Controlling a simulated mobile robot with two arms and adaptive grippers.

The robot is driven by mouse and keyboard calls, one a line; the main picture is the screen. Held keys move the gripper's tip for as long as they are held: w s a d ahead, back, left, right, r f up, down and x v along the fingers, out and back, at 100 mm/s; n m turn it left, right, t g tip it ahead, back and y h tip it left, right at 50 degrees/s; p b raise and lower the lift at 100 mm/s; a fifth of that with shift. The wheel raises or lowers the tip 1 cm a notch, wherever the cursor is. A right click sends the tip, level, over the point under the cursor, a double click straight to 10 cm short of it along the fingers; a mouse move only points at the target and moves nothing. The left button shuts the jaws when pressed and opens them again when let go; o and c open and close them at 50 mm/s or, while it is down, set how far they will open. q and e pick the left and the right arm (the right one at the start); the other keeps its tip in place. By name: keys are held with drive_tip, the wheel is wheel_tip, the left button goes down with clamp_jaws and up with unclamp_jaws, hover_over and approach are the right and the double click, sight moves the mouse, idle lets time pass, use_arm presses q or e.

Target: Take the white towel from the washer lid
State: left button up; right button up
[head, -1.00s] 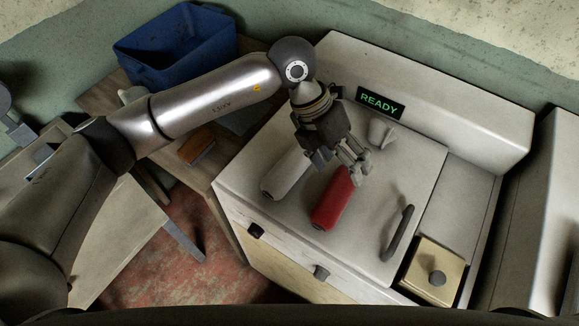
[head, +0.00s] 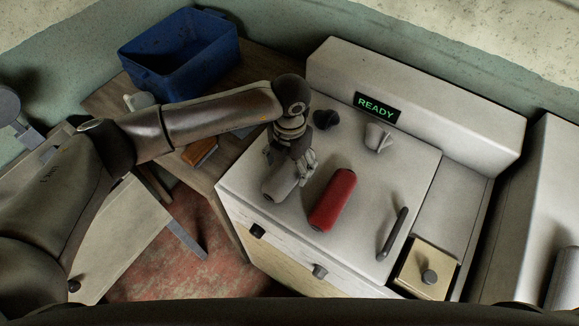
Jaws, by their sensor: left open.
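The white towel (head: 279,185) is a pale rolled bundle lying on the left part of the washer lid (head: 366,233). My left gripper (head: 291,162) is open at the towel's upper end, with a finger to each side. It hides that end, and I cannot tell whether the fingers touch it. A red rolled towel (head: 333,199) lies just to the right on the same lid, apart from the gripper. My right gripper is not in view.
A white cup (head: 378,137) and a dark round object (head: 325,119) stand behind on the washer, below the READY display (head: 376,107). The dark lid handle (head: 396,232) is at right, near a beige box (head: 428,271). A blue bin (head: 180,58) is at the back left.

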use_arm(q)
drive_tip(key=shift+f+p, duration=0.3)
drive_tip(key=shift+f, duration=1.05)
drive_tip(key=c, duration=1.2)
drive_tip(key=shift+o, duration=0.2)
drive_tip(key=shift+r, duration=0.15)
